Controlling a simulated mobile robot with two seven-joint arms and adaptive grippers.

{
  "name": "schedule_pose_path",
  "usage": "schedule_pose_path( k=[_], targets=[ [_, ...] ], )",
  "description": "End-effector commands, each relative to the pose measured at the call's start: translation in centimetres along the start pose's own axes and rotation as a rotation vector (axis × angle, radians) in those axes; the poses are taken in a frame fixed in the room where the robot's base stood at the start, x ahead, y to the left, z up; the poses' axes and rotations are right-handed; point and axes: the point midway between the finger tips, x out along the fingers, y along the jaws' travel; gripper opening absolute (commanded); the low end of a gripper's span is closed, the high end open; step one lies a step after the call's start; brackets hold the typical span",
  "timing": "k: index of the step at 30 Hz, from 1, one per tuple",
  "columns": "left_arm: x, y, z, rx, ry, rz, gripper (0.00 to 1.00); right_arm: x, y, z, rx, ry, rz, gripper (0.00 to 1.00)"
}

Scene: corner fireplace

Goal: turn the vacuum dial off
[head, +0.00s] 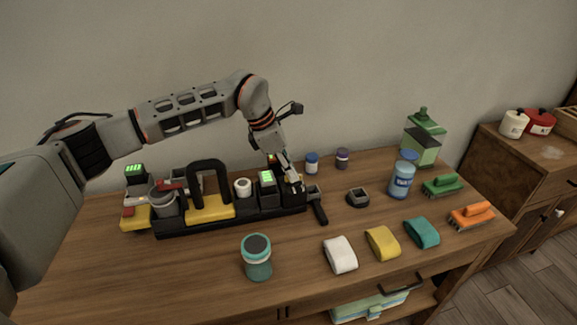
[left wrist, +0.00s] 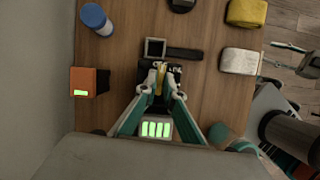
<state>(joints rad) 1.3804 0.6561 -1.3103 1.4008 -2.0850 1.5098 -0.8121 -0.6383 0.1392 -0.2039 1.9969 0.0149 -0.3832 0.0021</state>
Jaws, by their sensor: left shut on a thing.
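My left gripper (head: 296,186) reaches down onto a small black dial module (left wrist: 174,70) at the right end of the black rack (head: 229,223). In the left wrist view its fingertips (left wrist: 162,91) are closed on the narrow yellow dial (left wrist: 160,75) on top of that module. The fingers partly hide the dial, and its labels are too small to read. A box with a lit green display (head: 267,178) stands just left of the module. My right gripper (left wrist: 281,56) shows only at the right edge of the left wrist view, its fingers apart and empty.
A black-handled tool (head: 319,207) lies just right of the rack. Rolled white (head: 340,255), yellow (head: 382,243) and teal cloths lie to the right, with bottles and brushes behind. Bare tabletop (head: 300,235) lies between jar and rack.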

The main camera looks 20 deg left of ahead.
Motion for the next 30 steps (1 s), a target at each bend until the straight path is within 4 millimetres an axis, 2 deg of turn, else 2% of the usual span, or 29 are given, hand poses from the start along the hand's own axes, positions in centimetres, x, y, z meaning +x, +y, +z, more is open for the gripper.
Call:
schedule_pose_path(
  k=[1,9,23,24,25,30],
  targets=[
    [-0.37,-0.11,0.13,-0.018,0.000,0.009,0.00,-0.27,0.01,-0.51,0.002,0.003,-0.001,0.40],
    [-0.07,-0.12,0.00,-0.089,0.001,0.035,0.00,-0.63,-0.30,-0.66,0.012,0.000,-0.008,0.40],
    [0.11,-0.11,-0.07,-0.100,0.002,0.039,0.00,-0.63,-0.36,-0.64,0.014,0.001,-0.009,0.40],
    [0.11,-0.11,-0.08,-0.100,0.002,0.039,0.18,-0.63,-0.36,-0.62,0.014,0.000,-0.009,0.40],
    [0.10,-0.11,-0.07,-0.100,0.002,0.039,0.25,-0.63,-0.35,-0.62,0.014,0.000,-0.009,0.40],
    [0.06,-0.09,-0.04,-0.099,0.001,0.039,0.25,-0.64,-0.34,-0.59,0.013,-0.001,-0.009,0.40]
  ],
)
